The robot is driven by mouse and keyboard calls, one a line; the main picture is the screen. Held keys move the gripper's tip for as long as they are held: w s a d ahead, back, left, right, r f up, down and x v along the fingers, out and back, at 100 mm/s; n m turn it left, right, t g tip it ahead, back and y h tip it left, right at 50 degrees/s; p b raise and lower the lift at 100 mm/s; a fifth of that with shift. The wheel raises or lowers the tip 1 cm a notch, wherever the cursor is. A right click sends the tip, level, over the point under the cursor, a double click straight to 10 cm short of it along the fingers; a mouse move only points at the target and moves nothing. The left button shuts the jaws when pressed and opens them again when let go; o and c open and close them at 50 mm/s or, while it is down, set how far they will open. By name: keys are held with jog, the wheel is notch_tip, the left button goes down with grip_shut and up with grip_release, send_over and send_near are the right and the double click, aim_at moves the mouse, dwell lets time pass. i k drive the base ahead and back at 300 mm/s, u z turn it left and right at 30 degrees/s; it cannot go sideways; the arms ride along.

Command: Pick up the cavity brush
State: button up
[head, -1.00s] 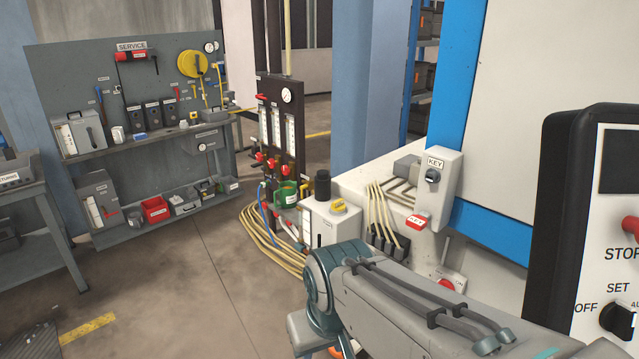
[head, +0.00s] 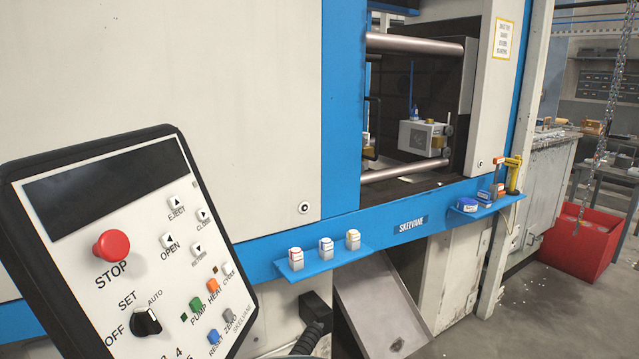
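I cannot make out the cavity brush for certain. A small blue shelf (head: 487,211) on the right of the machine front holds a round blue tin (head: 467,207), small dark blue and red items, and an upright yellow tool (head: 514,174). These are too small to tell whether one is the brush. A thin blue-topped item (head: 413,113) stands inside the machine opening, also unclear. My gripper is not in view.
The control panel (head: 110,255) with its red stop button fills the lower left. Another blue shelf (head: 325,262) holds three small white containers. A grey chute (head: 385,305) slopes below. A red bin (head: 580,245) and hanging chain (head: 606,110) are at right, near open floor.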

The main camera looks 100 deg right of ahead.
aim_at(501, 194)
jog(key=k, duration=0.45)
jog(key=u, duration=0.75)
jog(key=i, duration=0.9)
jog(key=z, duration=5.55)
jog(key=i, duration=1)
jog(key=z, duration=0.8)
